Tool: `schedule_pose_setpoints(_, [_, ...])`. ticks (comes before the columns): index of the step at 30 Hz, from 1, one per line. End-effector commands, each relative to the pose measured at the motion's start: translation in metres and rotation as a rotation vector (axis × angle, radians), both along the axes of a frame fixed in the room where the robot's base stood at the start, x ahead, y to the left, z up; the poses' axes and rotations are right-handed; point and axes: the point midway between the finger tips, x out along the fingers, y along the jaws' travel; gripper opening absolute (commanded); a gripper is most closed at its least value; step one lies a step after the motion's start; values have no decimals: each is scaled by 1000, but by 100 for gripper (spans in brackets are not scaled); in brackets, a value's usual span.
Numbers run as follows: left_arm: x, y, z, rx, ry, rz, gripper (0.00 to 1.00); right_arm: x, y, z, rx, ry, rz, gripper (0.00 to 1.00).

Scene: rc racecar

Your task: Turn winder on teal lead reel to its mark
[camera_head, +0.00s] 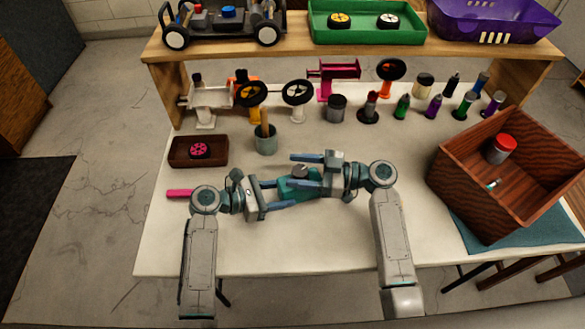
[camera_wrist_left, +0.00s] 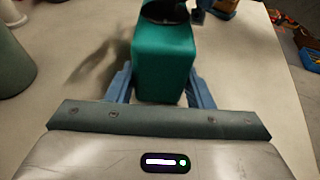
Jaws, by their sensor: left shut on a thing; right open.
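The teal lead reel (camera_head: 292,188) stands on the table between my two grippers, partly covered by their fingers. Its dark grey winder (camera_head: 300,171) is on top. In the left wrist view the reel's teal body (camera_wrist_left: 163,62) is between my left gripper's blue fingers (camera_wrist_left: 162,92), with the dark winder (camera_wrist_left: 163,11) at the top edge. My left gripper (camera_head: 300,193) is shut on the reel body from the left. My right gripper (camera_head: 294,170) is open, coming from the right, its fingers either side of the winder. I cannot tell whether they touch it, and no mark is readable.
A grey-green cup (camera_head: 265,144) stands behind the reel, and a brown tray (camera_head: 185,160) lies to its left. Several bottles and stands line the back. A wooden crate (camera_head: 461,180) is at the right. The table front (camera_head: 295,250) is clear.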

Motion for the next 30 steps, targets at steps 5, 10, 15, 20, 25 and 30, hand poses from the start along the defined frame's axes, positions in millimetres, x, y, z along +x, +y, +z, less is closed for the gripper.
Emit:
schedule_pose_setpoints(5, [0, 0, 0, 0, 0, 0, 27, 3, 16, 0, -1, 0, -1, 59])
schedule_pose_setpoints(10, [0, 0, 0, 0, 0, 0, 27, 3, 19, 0, -1, 1, -1, 59])
schedule_pose_setpoints(15, [0, 0, 0, -1, 0, 0, 27, 3, 18, 0, -2, 1, -1, 51])
schedule_pose_setpoints(20, [0, 0, 0, -1, 0, 0, 27, 3, 18, 0, -2, 1, -1, 20])
schedule_pose_setpoints(25, [0, 0, 0, -1, 0, 0, 27, 3, 18, 0, -2, 1, -5, 14])
schedule_pose_setpoints(30, [0, 0, 0, -1, 0, 0, 27, 4, 19, -1, -3, 2, -42, 14])
